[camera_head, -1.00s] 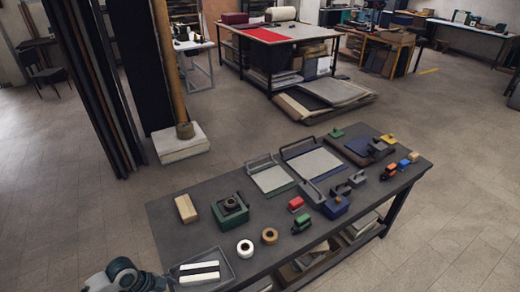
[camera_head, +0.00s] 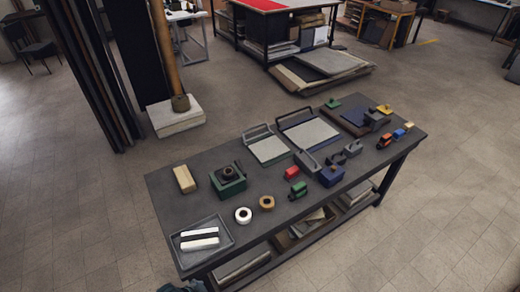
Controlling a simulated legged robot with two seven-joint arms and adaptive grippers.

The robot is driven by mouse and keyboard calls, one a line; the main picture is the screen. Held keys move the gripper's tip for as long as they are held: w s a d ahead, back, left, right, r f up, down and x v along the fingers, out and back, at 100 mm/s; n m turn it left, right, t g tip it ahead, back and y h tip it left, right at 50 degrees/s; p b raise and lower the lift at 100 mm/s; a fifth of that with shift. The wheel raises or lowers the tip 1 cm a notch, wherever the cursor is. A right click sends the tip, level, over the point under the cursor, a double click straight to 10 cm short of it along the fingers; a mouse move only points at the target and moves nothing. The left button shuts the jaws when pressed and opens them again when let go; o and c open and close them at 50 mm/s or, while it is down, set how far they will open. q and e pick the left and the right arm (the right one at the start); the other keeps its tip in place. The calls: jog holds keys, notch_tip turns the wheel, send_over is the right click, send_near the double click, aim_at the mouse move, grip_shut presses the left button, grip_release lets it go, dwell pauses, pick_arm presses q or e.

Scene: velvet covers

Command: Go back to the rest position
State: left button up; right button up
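No gripper of mine can be made out in the head view. Only a small dark piece of my own arm shows at the bottom edge, below the near left corner of the dark table (camera_head: 165,200). On the table, a grey tray (camera_head: 228,246) holds white and dark strips (camera_head: 199,238). A wooden block (camera_head: 184,179), a green box with a dark round top (camera_head: 228,182), a white ring roll (camera_head: 243,215) and a tan ring roll (camera_head: 266,202) stand near it. Nothing of mine touches these things.
Two framed pads (camera_head: 268,149) (camera_head: 310,133) lie along the table's back. Small red (camera_head: 291,173), green (camera_head: 298,190) and blue (camera_head: 331,176) items stand towards the right. A lower shelf holds stacked material. Floor on the right and front is clear; a white block with a post (camera_head: 176,117) stands behind.

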pick_arm(q)
jog(key=s+a+f+n+y, duration=0.25)
jog(key=s+a+n, duration=0.25)
jog(key=s+n, duration=0.3)
notch_tip(320, 180, down, 23)
jog(key=g, duration=0.1)
jog(key=s+a+f+g+y, duration=0.1)
jog(key=s+a+f, duration=0.1)
jog(key=s+f, duration=1.6)
jog(key=shift+s+a+f+m, duration=0.25)
jog(key=shift+s+a+m, duration=0.05)
jog(key=shift+s, duration=0.15)
pick_arm(e)
jog(key=shift+w+a+r, duration=0.1)
jog(key=shift+a, duration=0.25)
